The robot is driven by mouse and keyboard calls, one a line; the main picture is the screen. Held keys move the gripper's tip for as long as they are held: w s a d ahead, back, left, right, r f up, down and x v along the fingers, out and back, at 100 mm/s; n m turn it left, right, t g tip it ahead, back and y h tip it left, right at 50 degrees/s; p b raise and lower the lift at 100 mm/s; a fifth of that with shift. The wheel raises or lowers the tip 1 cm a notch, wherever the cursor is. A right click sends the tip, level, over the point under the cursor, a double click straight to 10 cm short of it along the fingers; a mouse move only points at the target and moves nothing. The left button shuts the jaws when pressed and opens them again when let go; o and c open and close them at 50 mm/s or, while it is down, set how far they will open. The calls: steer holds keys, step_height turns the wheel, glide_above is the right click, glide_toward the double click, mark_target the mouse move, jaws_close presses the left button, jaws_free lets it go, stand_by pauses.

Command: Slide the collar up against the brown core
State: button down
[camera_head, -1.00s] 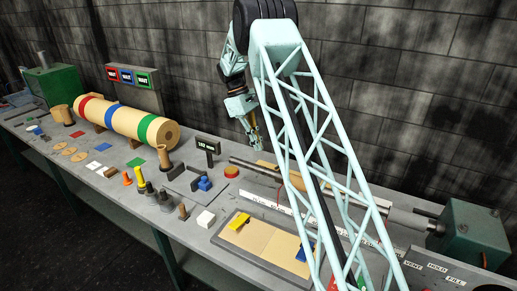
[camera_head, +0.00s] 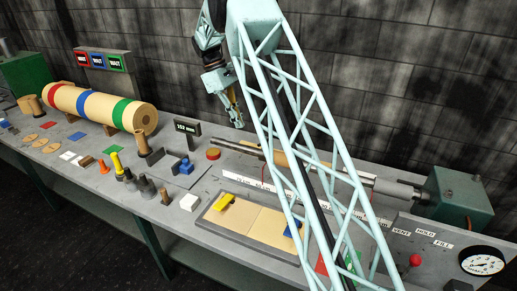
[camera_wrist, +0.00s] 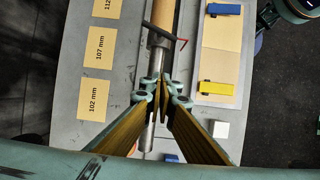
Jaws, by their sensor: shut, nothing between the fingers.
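The brown core (camera_wrist: 164,14) sits on a grey shaft (camera_wrist: 151,130) in the wrist view; it also shows in the head view (camera_head: 281,159), partly behind my arm. My gripper (camera_wrist: 163,91) is shut and empty, over the bare shaft on the side of the collar away from the core. In the head view my gripper (camera_head: 239,125) hangs above the shaft's left part.
Labelled cards, one a 107 mm card (camera_wrist: 100,48), lie left of the shaft in the wrist view. A tray (camera_head: 250,235) with yellow and blue blocks lies in front.

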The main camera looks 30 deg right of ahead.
mark_target(260, 150)
steer(key=shift+r, duration=0.1)
steer(key=shift+f, duration=0.2)
stand_by(0.4)
steer(key=x, duration=0.9)
steer(key=shift+f, duration=0.15)
steer(key=shift+s+d+f, duration=0.2)
steer(key=shift+s+d, duration=0.05)
steer(key=shift+s, duration=0.05)
steer(key=shift+s+d, duration=0.55)
steer(key=shift+s, duration=0.15)
steer(key=shift+s+d, duration=0.5)
steer(key=shift+s, duration=0.2)
steer(key=shift+s+d, duration=0.35)
steer(key=shift+s, duration=0.1)
steer(key=shift+w+a, duration=0.1)
